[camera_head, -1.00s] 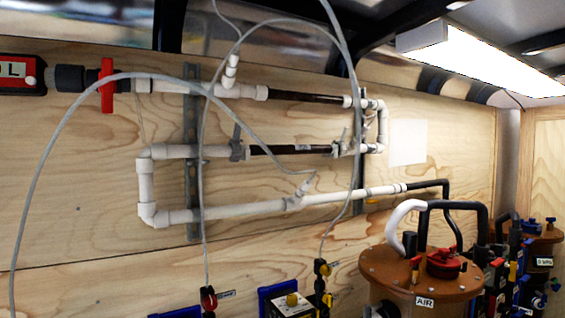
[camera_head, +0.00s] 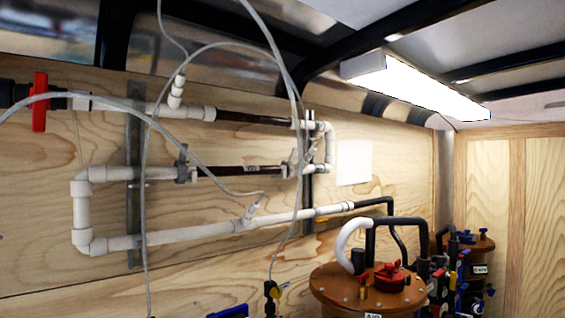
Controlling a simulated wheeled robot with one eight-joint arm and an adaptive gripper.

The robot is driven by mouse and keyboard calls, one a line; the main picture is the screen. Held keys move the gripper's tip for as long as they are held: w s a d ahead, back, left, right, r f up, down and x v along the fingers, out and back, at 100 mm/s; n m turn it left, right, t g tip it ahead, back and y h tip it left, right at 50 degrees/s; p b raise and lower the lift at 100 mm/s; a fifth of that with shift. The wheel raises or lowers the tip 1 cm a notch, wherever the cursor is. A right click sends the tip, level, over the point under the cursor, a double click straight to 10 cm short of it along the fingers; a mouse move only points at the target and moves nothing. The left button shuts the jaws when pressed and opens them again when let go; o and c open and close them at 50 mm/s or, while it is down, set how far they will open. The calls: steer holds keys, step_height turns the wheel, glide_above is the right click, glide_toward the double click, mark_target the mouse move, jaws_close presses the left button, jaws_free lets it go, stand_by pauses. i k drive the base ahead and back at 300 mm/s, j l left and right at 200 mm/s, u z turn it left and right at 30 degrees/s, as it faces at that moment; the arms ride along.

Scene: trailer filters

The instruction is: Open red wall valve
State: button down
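The red wall valve (camera_head: 40,102) is at the upper left of the head view. Its red handle stands upright, across the line of the pipe. The valve sits on dark fittings at its left and joins the white pipe (camera_head: 105,104) at its right, against the plywood wall. A grey hose passes in front of the handle. My gripper is not in view.
White and dark pipes loop along the plywood wall (camera_head: 200,275), with thin grey hoses (camera_head: 145,200) hanging in front. A brown-lidded tank (camera_head: 335,283) with a red cap (camera_head: 390,280) stands at the lower right. Another tank (camera_head: 480,243) stands behind it. A lamp (camera_head: 420,85) hangs overhead.

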mark_target(40, 107)
steer(key=u, duration=1.55)
